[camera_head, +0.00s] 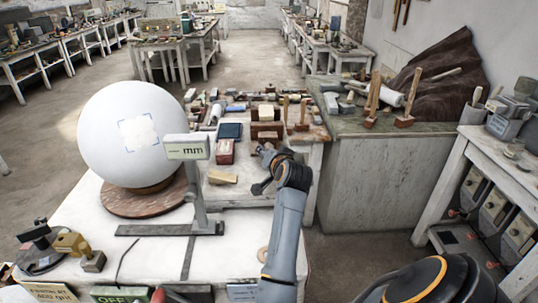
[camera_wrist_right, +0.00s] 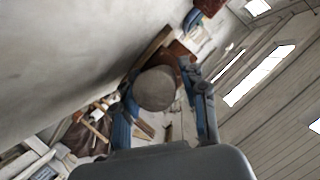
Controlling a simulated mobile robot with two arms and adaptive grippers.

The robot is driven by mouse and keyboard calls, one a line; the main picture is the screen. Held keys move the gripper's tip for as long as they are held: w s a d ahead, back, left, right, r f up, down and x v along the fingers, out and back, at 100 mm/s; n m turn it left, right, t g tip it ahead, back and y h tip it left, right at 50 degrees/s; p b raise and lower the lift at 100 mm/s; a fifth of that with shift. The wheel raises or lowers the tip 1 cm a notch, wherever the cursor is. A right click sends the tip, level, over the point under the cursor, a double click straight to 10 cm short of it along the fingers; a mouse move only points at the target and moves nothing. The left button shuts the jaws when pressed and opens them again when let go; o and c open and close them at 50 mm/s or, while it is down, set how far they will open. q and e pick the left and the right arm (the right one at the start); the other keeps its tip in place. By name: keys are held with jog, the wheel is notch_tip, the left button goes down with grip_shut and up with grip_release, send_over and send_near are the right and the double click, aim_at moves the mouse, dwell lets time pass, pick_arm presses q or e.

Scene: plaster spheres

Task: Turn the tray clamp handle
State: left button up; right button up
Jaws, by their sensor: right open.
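I cannot single out the tray clamp handle for certain in either view. My right gripper (camera_head: 263,170) is over the white table, its open fingers pointing left toward a small yellowish block (camera_head: 222,177). In the right wrist view the two blue-grey fingers of my right gripper (camera_wrist_right: 166,92) stand apart. A round grey knob-like thing (camera_wrist_right: 153,88) shows between them; I cannot tell whether it touches them. Grey tray-like boxes (camera_head: 492,207) with small orange-red knobs (camera_head: 453,213) sit under the right bench, apart from the gripper. My left gripper is not in view.
A large white sphere (camera_head: 133,135) rests on a round wooden base (camera_head: 145,200). A gauge stand with an "mm" display (camera_head: 187,147) is close left of my right gripper. Mallets (camera_head: 408,100) stand on the cabinet (camera_head: 375,180). The table front (camera_head: 150,255) has bare room.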

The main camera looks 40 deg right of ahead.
notch_tip(320, 180, up, 10)
jog(key=shift+w+f, duration=0.1)
jog(key=shift+d, duration=0.1)
dwell(0.4)
